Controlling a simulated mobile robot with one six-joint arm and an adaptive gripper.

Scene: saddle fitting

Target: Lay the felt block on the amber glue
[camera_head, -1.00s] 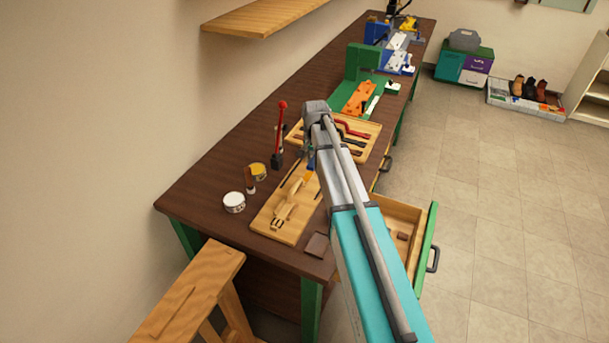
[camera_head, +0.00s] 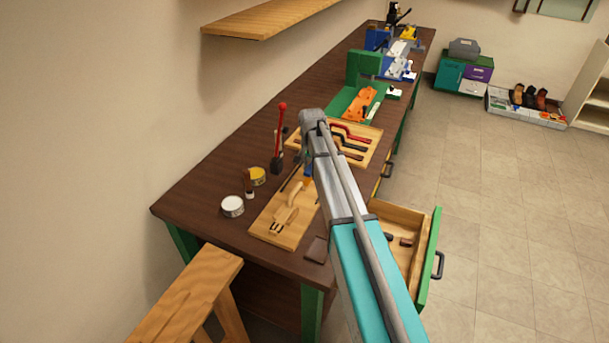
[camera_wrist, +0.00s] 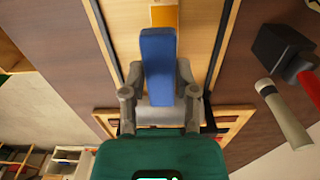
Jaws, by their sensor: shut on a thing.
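A blue block, which I take for the felt block (camera_wrist: 158,62), is held between the fingers of my gripper (camera_wrist: 160,95) in the wrist view. An amber patch (camera_wrist: 164,15), likely the glue, shows just past the block's far end on a pale wooden board (camera_wrist: 205,25). The block hides part of what lies beneath, and I cannot tell whether it touches the board. In the head view the amber patch (camera_head: 308,183) shows beside my arm on the wooden board (camera_head: 270,233); my arm largely hides the gripper there.
A wooden-handled piece (camera_head: 288,214) sits on the board. A white tin (camera_head: 232,206), a yellow tin (camera_head: 257,176), a brush (camera_head: 248,187) and a red-handled lever (camera_head: 281,135) stand left of it. A tool tray (camera_head: 365,150) lies beyond. A drawer (camera_head: 430,260) is open at right.

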